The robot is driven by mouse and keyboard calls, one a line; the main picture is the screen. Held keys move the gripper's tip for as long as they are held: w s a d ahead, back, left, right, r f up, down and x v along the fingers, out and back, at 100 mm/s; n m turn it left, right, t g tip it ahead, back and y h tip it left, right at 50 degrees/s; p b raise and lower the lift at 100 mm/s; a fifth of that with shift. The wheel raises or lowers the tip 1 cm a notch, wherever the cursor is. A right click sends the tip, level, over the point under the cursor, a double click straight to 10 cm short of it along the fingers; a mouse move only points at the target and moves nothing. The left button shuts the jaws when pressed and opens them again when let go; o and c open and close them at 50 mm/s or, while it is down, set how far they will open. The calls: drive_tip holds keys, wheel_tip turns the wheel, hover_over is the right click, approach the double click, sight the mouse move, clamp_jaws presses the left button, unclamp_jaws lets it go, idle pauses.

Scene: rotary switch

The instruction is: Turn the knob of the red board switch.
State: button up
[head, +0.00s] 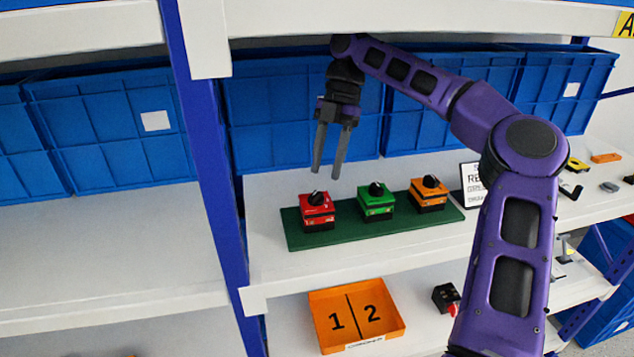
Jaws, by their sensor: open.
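The red board switch (317,211) is a small red box with a black rotary knob (317,198) on top. It stands at the left end of a green board (342,234) on the shelf. A green switch (376,200) and an orange switch (428,193) stand to its right on the same board. My gripper (326,171) points down, its two fingers parted and nothing between them. In the picture its fingertips are just above the red switch's knob. I cannot tell the exact height gap.
Blue bins (292,120) line the back of the shelf. A blue upright post (212,150) stands at the left and a white upper shelf (400,16) hangs above. An orange tray (357,315) marked 1 and 2 sits on the lower shelf. A white sign (474,184) stands right of the board.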

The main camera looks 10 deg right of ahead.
sight(315, 194)
drive_tip(key=shift+s+a, duration=1.05)
drive_tip(key=shift+s, duration=0.05)
drive_tip(key=shift+s+a+f, duration=0.1)
drive_tip(key=shift+a+f, duration=0.05)
drive_tip(key=shift+f, duration=0.55)
drive_tip(key=shift+s+a+f, duration=0.15)
drive_tip(key=shift+f, duration=0.55)
drive_tip(key=shift+c, duration=0.3)
clamp_jaws()
